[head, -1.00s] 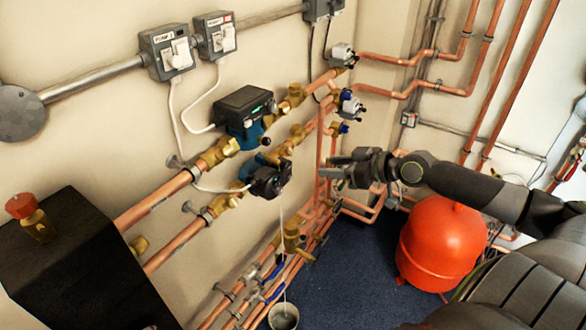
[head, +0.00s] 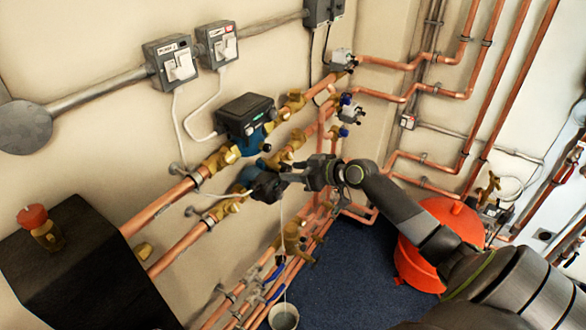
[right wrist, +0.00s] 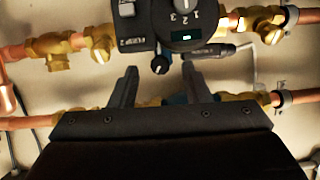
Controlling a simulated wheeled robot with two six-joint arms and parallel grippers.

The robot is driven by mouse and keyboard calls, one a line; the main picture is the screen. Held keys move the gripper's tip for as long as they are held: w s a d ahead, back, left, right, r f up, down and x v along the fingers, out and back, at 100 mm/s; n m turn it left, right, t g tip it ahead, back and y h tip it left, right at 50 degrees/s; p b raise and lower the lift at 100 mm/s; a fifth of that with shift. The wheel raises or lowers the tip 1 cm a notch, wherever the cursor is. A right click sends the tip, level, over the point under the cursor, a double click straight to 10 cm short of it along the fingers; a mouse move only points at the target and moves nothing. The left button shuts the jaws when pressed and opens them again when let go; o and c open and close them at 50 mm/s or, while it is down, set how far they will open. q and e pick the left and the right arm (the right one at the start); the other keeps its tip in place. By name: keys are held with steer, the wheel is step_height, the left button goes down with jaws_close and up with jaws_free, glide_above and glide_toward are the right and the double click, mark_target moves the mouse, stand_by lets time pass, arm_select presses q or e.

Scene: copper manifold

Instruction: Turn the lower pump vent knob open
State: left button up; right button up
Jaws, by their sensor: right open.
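The lower pump (head: 266,186) is a dark box on the lower copper pipe, partly behind my right gripper (head: 293,172) in the head view. In the right wrist view, a pump with a numbered dial (right wrist: 188,14) and a "PUMP 2" label fills the top. A small round black vent knob (right wrist: 160,65) with a pale mark hangs below its face. The open fingers of my right gripper (right wrist: 159,72) stand on either side of the knob in that picture, with gaps visible. I cannot tell how deep the knob sits between them. My left gripper is not in view.
The upper pump (head: 247,116) sits just above the lower one. Brass valves and copper pipes (head: 168,207) run along the wall. A thin white cord hangs towards a small bucket (head: 284,317). A red vessel (head: 428,268) stands at the right, partly behind my arm.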

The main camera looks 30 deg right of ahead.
steer(key=shift+w+a+f, duration=0.2)
steer(key=shift+w, duration=0.2)
jaws_close()
